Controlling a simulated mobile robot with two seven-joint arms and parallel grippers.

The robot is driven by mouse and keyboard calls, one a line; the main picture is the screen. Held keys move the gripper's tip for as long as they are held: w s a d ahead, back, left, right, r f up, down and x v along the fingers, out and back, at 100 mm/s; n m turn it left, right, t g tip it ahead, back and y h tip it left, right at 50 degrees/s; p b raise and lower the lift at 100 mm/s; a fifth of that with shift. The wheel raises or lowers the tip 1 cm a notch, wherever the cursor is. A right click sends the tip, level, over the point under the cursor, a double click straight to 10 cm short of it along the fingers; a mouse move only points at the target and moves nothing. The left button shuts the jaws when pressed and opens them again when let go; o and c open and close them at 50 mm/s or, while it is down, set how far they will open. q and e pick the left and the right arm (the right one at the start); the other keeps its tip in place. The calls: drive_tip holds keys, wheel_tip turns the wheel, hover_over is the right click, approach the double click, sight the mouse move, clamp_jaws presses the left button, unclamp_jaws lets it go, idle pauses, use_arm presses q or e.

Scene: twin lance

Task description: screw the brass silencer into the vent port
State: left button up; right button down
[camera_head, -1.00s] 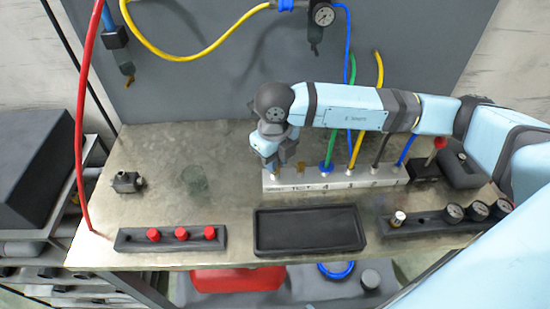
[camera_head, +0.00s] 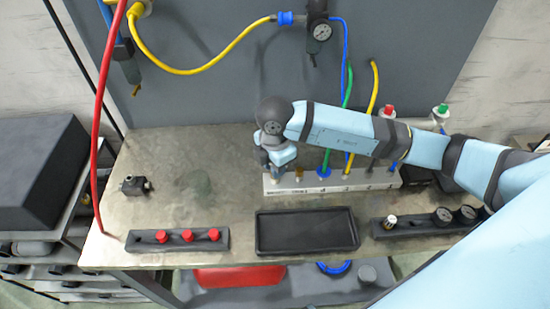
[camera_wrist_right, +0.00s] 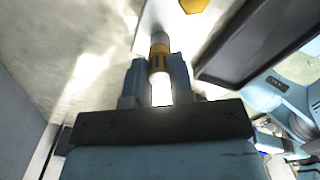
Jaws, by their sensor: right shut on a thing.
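My right gripper (camera_wrist_right: 157,85) is shut on a brass-coloured cylinder, the silencer (camera_wrist_right: 159,60), with dark slots and a paler end. In the head view the right gripper (camera_head: 279,172) points down at the left end of the pale manifold block (camera_head: 335,184); its fingers and wrist hide the silencer there. The manifold edge also shows beyond the silencer in the wrist view. I cannot tell whether the silencer touches the port, and the vent port itself is hidden. A brass fitting (camera_head: 299,174) stands on the manifold just right of the gripper. My left gripper is out of view.
Green, yellow and blue hoses rise from the manifold. In front lie an empty black tray (camera_head: 262,243), a rack with red caps (camera_head: 188,235) and a rack with gauges (camera_head: 442,216) and a small metal piece (camera_head: 390,222). A dark fitting (camera_head: 135,186) lies left; the bench between is clear.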

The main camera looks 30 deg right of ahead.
drive_tip(key=m+p, duration=0.2)
drive_tip(key=m, duration=0.1)
drive_tip(key=shift+r+m, duration=0.2)
drive_tip(key=shift+m, duration=0.8)
drive_tip(key=shift+f+m+p, duration=0.25)
drive_tip(key=shift+m+p, duration=0.1)
drive_tip(key=shift+m, duration=0.15)
drive_tip(key=c, duration=1.1)
unclamp_jaws()
drive_tip(key=shift+c, duration=0.2)
